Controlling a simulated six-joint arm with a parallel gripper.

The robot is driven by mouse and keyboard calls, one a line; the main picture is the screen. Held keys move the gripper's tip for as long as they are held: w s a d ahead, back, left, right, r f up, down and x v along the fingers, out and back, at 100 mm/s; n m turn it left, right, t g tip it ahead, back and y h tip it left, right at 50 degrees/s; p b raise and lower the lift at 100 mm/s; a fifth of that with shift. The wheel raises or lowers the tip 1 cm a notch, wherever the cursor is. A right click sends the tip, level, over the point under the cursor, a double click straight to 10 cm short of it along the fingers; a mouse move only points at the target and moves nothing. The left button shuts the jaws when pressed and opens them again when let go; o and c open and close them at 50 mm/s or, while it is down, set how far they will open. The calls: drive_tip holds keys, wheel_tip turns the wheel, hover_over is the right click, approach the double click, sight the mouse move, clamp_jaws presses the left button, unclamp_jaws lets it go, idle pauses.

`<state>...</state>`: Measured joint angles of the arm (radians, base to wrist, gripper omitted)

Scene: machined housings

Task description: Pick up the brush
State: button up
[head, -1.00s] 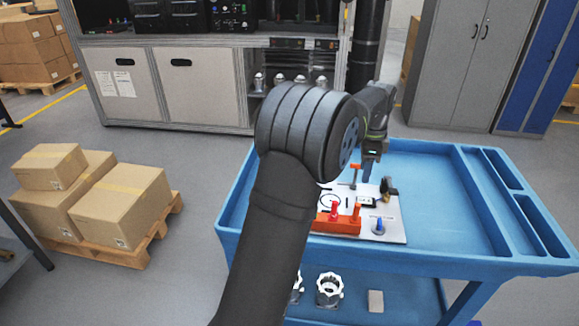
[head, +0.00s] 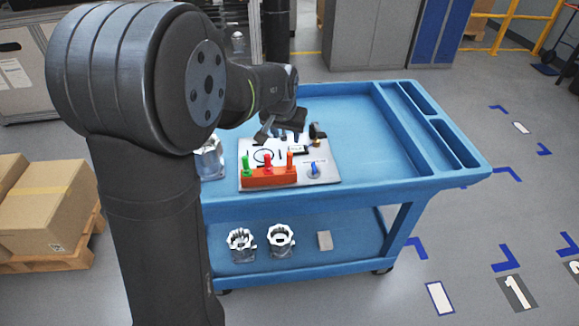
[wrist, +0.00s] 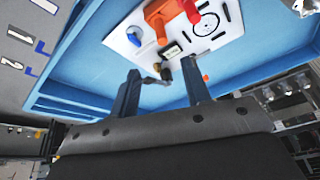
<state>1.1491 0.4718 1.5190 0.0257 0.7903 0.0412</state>
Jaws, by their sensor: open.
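A small upright tool with a black top and a brass-coloured lower part, which looks like the brush (head: 316,134), stands at the back right of a white board (head: 325,176) on the blue cart. In the wrist view the brush (wrist: 164,72) shows small and partly dark, in the gap between the fingers. My gripper (head: 284,137) is open and empty, left of the brush in the head view. The wrist view shows its two fingers (wrist: 162,88) spread apart above the board. I cannot tell the height left between fingertips and brush.
An orange block with green, red and orange pegs (head: 268,176) sits at the board's front. A blue-topped knob (head: 315,169) is right of it. A metal housing (head: 209,158) stands left of the board. The blue cart (head: 360,110) has clear tray space behind and right.

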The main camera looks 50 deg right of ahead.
sight(289, 158)
drive_tip(key=shift+n, duration=0.6)
drive_tip(key=x, duration=1.7)
drive_tip(key=shift+f, duration=0.2)
drive_tip(key=shift+c, duration=0.4)
clamp_jaws()
